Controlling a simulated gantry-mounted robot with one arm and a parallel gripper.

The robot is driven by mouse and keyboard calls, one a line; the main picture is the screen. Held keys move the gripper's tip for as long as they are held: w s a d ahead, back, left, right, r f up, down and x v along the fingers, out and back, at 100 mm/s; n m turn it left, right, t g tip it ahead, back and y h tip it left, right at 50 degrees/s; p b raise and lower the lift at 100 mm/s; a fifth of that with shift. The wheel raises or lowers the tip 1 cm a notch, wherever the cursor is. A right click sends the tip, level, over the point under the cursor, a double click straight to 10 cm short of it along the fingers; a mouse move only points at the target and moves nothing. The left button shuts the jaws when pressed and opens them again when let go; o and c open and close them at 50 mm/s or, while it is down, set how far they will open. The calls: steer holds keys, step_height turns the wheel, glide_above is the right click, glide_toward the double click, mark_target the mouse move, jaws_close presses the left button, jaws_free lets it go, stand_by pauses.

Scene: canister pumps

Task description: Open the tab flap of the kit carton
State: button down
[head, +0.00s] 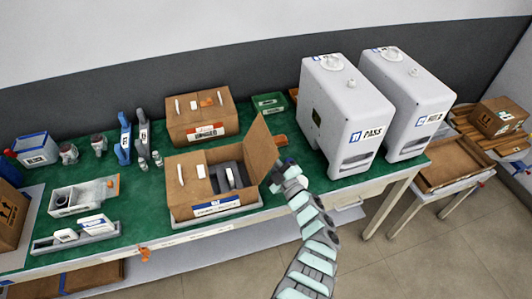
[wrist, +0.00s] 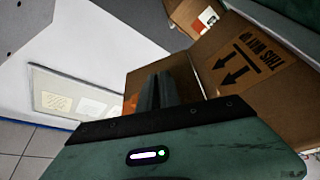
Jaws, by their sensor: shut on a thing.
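The kit carton (head: 213,209) is a brown box with a blue-and-white front label, standing near the front of the green bench top. Its right flap (head: 262,148) stands raised, about upright. A dark grey thing with a white part shows inside. My gripper (head: 279,174) is at the right side of the raised flap, shut on its edge. In the wrist view the dark fingers (wrist: 157,92) meet brown cardboard (wrist: 240,75) printed with arrows; the exact contact is partly hidden.
A second brown carton (head: 201,115) stands behind. Two white canister pumps (head: 345,115) stand close to my gripper on the right. Bottles, blue and grey tools and a grey tray (head: 75,235) stand on the left. Some green surface is bare left of the carton.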

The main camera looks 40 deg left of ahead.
steer(key=shift+s+r+n+p, duration=0.1)
steer(key=shift+r+n+p, duration=0.25)
steer(key=shift+n+p, duration=0.15)
steer(key=shift+s+a+r+n+g+h+p, duration=0.15)
steer(key=shift+r+n+g+h+p, duration=0.2)
steer(key=shift+n, duration=0.35)
steer(key=shift+s+f, duration=0.1)
steer(key=shift+n, duration=0.3)
steer(key=c, duration=1.6)
jaws_free()
steer(key=shift+o, duration=0.2)
steer(key=shift+f, duration=0.1)
